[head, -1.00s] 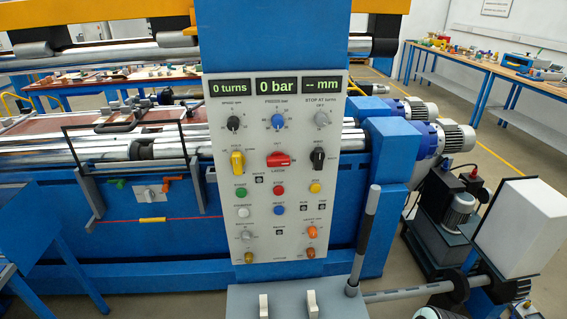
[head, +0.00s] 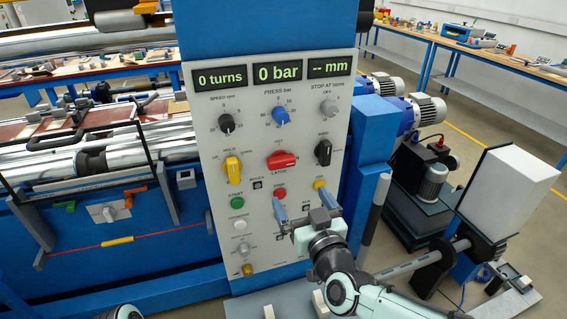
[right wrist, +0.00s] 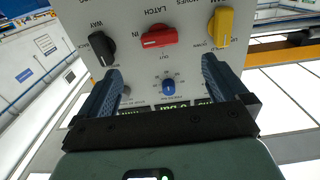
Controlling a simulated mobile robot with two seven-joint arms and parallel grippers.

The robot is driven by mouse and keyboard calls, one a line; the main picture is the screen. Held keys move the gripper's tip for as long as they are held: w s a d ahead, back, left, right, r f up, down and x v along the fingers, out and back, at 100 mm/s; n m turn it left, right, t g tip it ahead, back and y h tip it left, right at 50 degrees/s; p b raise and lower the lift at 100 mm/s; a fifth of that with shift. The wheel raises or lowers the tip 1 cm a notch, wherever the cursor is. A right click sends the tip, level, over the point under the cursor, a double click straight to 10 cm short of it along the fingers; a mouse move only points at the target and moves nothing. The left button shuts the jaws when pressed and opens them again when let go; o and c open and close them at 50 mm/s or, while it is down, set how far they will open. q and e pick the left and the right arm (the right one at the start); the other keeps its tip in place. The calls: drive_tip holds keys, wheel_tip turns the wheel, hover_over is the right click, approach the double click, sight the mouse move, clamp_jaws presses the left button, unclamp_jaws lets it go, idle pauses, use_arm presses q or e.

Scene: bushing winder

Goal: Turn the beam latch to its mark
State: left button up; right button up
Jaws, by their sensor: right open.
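The beam latch is a red knob (head: 282,160) on the grey control panel (head: 232,165), with the word LATCH below it. Its bar lies nearly level, slightly tilted. The right wrist view shows the same red knob (right wrist: 159,37) upside down, with an IN label beside its left end. My right gripper (head: 303,205) is open and empty, below the knob in the head view. In the right wrist view the red knob lies beyond the gap between the fingers (right wrist: 160,75), apart from them. My left gripper is out of view.
A yellow knob (head: 232,169) and a black knob (head: 323,152) flank the latch closely. A blue knob (head: 279,115) sits above it. Green START (head: 237,204) and red STOP buttons are below. A grey upright lever (head: 374,209) stands right of the panel.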

sight(283, 165)
drive_tip(key=p+x, duration=0.1)
drive_tip(key=x, duration=0.5)
drive_tip(key=p+x, duration=0.2)
drive_tip(key=x, duration=0.4)
drive_tip(key=shift+w+d+r, duration=0.1)
drive_tip(key=shift+r, duration=0.1)
drive_tip(key=shift+w+f, duration=0.1)
drive_tip(key=shift+w, duration=0.45)
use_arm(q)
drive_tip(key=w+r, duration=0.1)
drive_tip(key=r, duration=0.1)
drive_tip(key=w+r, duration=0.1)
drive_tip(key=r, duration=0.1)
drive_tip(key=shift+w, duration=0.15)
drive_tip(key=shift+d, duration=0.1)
use_arm(e)
drive_tip(key=shift+s, duration=0.1)
drive_tip(key=c, duration=1.1)
